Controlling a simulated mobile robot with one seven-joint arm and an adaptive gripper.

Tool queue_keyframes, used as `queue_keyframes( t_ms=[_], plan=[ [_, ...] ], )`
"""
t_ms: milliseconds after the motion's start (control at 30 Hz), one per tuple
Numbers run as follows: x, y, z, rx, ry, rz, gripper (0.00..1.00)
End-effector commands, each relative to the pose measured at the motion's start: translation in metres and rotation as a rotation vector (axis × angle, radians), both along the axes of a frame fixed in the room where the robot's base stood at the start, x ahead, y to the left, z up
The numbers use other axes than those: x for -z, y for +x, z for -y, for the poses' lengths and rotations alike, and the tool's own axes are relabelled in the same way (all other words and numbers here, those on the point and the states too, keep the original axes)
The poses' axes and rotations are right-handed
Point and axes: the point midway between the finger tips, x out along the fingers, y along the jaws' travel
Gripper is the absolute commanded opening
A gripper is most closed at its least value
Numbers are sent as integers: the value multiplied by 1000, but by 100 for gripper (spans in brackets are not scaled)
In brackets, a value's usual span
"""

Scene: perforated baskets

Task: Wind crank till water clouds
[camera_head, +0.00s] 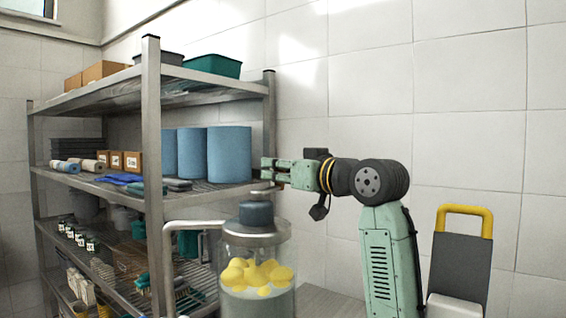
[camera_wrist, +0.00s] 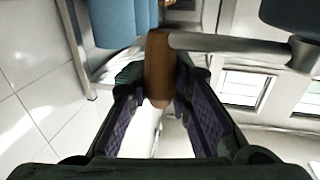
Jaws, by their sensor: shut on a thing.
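A clear jar (camera_head: 229,258) stands at the lower middle of the head view, with yellow lumps (camera_head: 262,271) in its upper part and pale greyish water (camera_head: 262,303) below them. A dark blue-grey hub (camera_head: 256,213) sits on its lid, with a metal crank arm (camera_head: 264,192) on top. In the wrist view the crank arm (camera_wrist: 235,45) runs from the hub (camera_wrist: 293,17) to a brown crank handle (camera_wrist: 159,68). My gripper (camera_head: 267,170) is above the jar, its fingers closed around the handle; they show in the wrist view (camera_wrist: 160,98).
A metal shelf rack (camera_head: 152,130) stands left of the jar, holding blue rolls (camera_head: 229,153), boxes and baskets. A bent metal pipe (camera_head: 185,226) reaches out left of the jar. A dark panel with a yellow handle (camera_head: 463,222) is at the right. Tiled wall lies behind.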

Motion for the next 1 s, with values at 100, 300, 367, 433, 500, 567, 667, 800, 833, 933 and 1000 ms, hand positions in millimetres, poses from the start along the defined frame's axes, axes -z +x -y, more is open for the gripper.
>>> queue_keyframes(
  t_ms=[100,300,367,433,500,567,667,800,833,933,1000],
  plan=[
    [-1,1,-10,-95,-2,-3,0],
    [1,3,-19,-208,-4,-2,0],
    [1,3,-22,-235,-6,-3,0],
    [1,3,-24,-262,-5,-2,0],
    [2,4,-26,-284,-7,-2,0],
    [2,3,-28,-302,-8,-1,0],
    [2,3,-29,-324,-8,-1,0],
    [2,3,-31,-347,-8,-1,0],
    [2,3,-31,-351,-8,-1,0],
    [2,3,-32,-362,-8,-1,0],
    [2,3,-33,-368,-9,-1,0]
  ],
)
